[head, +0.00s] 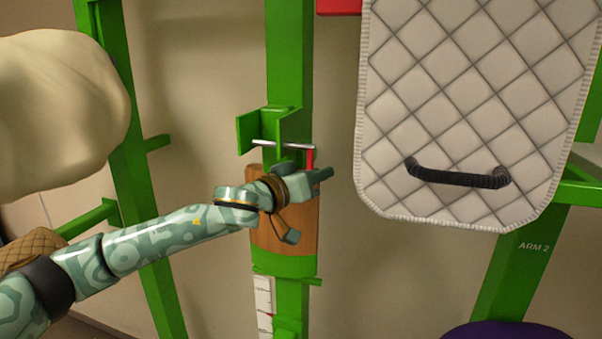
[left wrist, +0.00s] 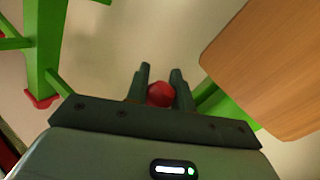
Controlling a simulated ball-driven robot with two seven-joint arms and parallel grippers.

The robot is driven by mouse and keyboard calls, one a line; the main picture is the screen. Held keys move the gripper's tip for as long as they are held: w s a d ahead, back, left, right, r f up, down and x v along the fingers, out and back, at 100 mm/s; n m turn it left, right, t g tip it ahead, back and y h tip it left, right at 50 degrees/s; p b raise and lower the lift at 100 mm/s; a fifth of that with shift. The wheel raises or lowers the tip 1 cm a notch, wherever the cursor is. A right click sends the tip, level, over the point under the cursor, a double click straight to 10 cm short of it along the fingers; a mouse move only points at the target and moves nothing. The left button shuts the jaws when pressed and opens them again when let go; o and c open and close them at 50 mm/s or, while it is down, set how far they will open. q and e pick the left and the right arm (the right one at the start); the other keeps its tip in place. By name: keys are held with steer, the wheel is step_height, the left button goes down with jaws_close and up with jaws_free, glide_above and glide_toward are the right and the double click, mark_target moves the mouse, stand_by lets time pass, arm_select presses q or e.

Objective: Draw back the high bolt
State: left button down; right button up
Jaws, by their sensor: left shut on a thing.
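The high bolt is a thin silver rod (head: 283,144) lying level through a green bracket on the green upright, with a red handle (head: 310,157) bent down at its right end. My left gripper (head: 324,174) is at the lower end of that handle. In the left wrist view, the two fingers of my left gripper (left wrist: 160,78) are shut on a round red knob (left wrist: 160,95). The handle's lower end is hidden behind the gripper in the head view. My right gripper is not in view.
A wooden block (head: 268,236) is on the upright just below the bracket, with a white marked strip (head: 264,300) under it. A quilted pale panel (head: 470,110) with a black handle (head: 458,177) hangs close to the right. A large cream rounded form (head: 65,110) fills the upper left.

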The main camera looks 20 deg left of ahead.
arm_select(q)
steer(key=d, duration=0.6)
steer(key=shift+s+d+p, duration=0.15)
steer(key=shift+d+p, duration=0.15)
steer(key=shift+d, duration=0.05)
steer(key=c, duration=1.2)
jaws_free()
steer(key=shift+a, duration=0.1)
steer(key=b+v, duration=0.4)
steer(key=v, duration=1.2)
steer(key=shift+s, duration=0.15)
